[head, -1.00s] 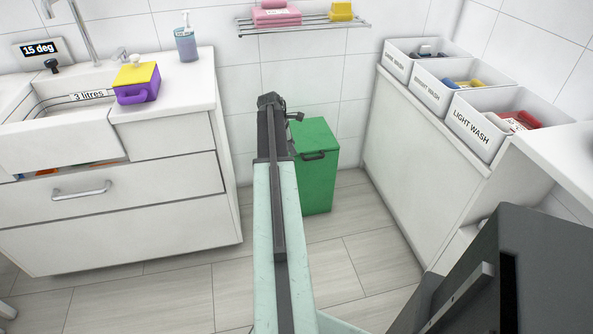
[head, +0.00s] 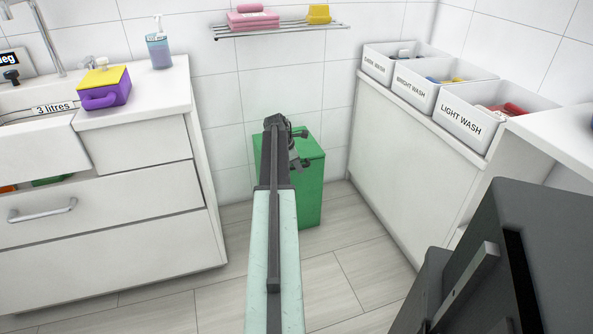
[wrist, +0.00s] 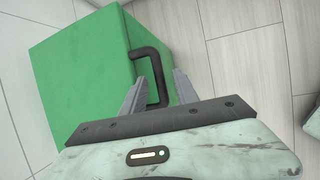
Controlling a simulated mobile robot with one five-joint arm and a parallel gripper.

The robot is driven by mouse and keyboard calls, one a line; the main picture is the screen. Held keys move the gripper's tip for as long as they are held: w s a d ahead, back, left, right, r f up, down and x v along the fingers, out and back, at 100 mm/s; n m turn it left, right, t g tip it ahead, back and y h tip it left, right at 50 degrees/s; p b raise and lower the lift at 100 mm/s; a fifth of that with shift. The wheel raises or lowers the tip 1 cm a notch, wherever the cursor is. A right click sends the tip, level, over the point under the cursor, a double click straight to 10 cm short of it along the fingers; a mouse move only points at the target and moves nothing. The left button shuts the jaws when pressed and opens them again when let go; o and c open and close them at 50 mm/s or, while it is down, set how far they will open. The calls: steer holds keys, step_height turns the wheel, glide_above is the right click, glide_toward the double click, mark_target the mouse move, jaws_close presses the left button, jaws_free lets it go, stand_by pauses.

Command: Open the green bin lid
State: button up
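The green bin (head: 309,192) stands on the floor against the back wall, partly hidden behind my arm in the head view. Its green lid (wrist: 85,65) is shut and fills the left of the wrist view. My gripper (wrist: 159,77) is open, with one grey finger on each side of the handle in the wrist view. I cannot tell whether the fingers touch it. In the head view my gripper (head: 298,150) is over the bin's lid.
A white drawer cabinet (head: 130,200) with a sink stands left of the bin. A white counter (head: 410,160) with labelled wash boxes is on the right. A wall shelf (head: 285,29) hangs above. A dark appliance (head: 500,260) is at front right. Floor in front of the bin is clear.

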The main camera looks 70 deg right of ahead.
steer(key=shift+r, duration=0.1)
jaws_close()
steer(key=shift+w, duration=0.15)
stand_by(1.1)
